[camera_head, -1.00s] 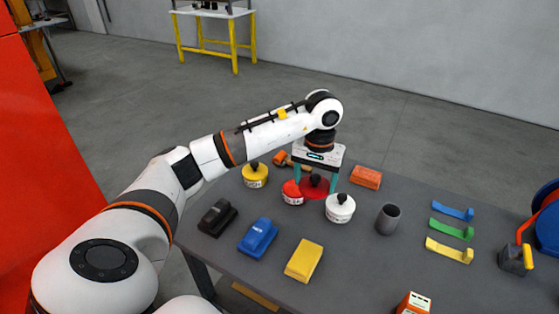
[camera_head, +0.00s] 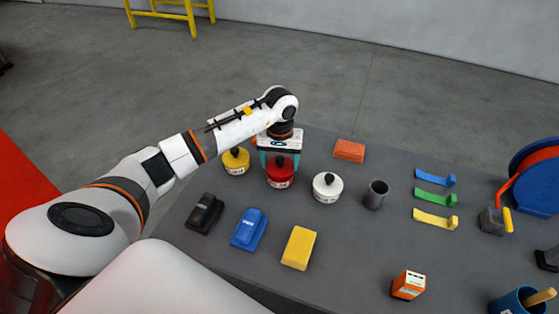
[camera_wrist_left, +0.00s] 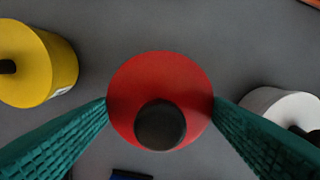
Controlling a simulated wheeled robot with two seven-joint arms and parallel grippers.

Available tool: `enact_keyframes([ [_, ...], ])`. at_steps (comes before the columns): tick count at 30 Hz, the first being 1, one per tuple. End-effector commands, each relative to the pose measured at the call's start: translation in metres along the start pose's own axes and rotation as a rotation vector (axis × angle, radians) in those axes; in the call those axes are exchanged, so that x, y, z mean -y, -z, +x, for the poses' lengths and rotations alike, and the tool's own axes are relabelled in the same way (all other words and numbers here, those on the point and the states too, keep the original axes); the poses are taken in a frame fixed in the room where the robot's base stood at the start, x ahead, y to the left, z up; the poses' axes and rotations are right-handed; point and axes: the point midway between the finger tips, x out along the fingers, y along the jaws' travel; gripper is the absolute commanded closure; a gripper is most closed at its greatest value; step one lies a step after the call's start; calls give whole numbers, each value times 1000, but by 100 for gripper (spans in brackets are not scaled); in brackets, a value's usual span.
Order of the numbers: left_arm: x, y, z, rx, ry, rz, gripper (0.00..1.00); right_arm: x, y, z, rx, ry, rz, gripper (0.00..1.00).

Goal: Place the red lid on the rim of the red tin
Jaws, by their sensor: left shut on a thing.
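The red lid (camera_wrist_left: 160,75), a disc with a black knob, is between the teal fingers of my left gripper (camera_head: 280,160). The gripper is shut on it, with a finger at each side of its edge. In the head view the lid (camera_head: 273,162) is over the red tin (camera_head: 280,182), lined up with it. The tin stands upright on the table, its labelled side showing below the lid. I cannot tell whether the lid touches the rim. In the wrist view the lid hides the tin. My right gripper is not in view.
A yellow tin (camera_head: 236,164) stands close on the left and a white tin (camera_head: 327,190) close on the right, both with black knobs. A grey cup (camera_head: 376,194) and several coloured blocks lie around. The grey table (camera_head: 350,245) is clear at front centre.

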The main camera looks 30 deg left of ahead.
Motion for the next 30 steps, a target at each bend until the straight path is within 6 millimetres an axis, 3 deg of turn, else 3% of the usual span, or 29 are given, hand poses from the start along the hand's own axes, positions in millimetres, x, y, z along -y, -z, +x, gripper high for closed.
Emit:
enact_keyframes([
  [3,0,1,12,-2,0,0,50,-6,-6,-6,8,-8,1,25],
  [14,0,0,18,1,0,1,50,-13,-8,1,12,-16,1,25],
  [15,0,0,18,1,0,1,26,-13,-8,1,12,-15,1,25],
  [19,0,0,17,0,0,1,5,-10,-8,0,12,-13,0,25],
  [30,0,0,12,0,0,0,5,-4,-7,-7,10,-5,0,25],
])
